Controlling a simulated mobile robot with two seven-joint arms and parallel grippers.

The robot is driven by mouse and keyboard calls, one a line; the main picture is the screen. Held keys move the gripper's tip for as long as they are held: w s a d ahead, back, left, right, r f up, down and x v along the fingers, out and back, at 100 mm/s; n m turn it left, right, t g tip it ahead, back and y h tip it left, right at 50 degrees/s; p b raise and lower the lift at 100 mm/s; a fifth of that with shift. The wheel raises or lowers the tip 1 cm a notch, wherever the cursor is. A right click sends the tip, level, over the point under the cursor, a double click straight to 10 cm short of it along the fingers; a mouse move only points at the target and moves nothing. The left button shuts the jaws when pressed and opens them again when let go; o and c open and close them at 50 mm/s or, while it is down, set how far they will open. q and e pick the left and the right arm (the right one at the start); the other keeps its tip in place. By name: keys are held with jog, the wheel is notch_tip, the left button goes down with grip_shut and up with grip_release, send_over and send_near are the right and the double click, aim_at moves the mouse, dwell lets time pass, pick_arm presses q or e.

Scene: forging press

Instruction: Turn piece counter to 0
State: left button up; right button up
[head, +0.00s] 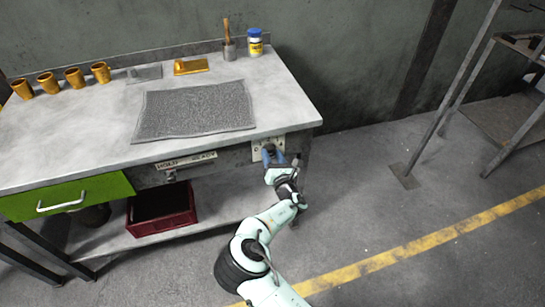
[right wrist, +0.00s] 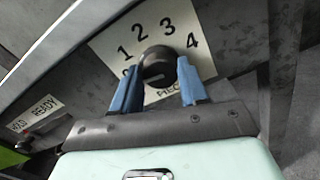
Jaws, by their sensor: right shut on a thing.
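The piece counter is a black round knob (right wrist: 156,66) on a white plate (right wrist: 113,45) with the numbers 1, 2, 3 and 4 around it. The plate also shows on the workbench's front, near its right end, in the head view (head: 256,151). My right gripper (right wrist: 155,80) is shut on the knob, with one blue finger at each side. The left finger covers most of the 0 mark, and lettering below the knob is partly hidden. I cannot tell clearly which number the knob points to. My left gripper is not in view.
A HOLD/READY sign (head: 187,160) is left of the counter. A green drawer (head: 66,197) and a red crate (head: 160,222) are further left. The bench top holds a grey mat (head: 195,110), several gold cups (head: 74,77) and a blue-lidded jar (head: 255,43).

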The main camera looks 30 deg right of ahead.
dwell(0.3)
jog(key=o, duration=1.1)
jog(key=shift+c, duration=0.2)
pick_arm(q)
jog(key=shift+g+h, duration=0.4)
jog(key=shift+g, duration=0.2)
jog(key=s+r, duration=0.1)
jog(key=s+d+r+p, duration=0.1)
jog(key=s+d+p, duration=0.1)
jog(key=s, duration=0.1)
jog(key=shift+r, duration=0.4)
pick_arm(e)
jog(key=v, duration=1.3)
jog(key=shift+s, duration=0.2)
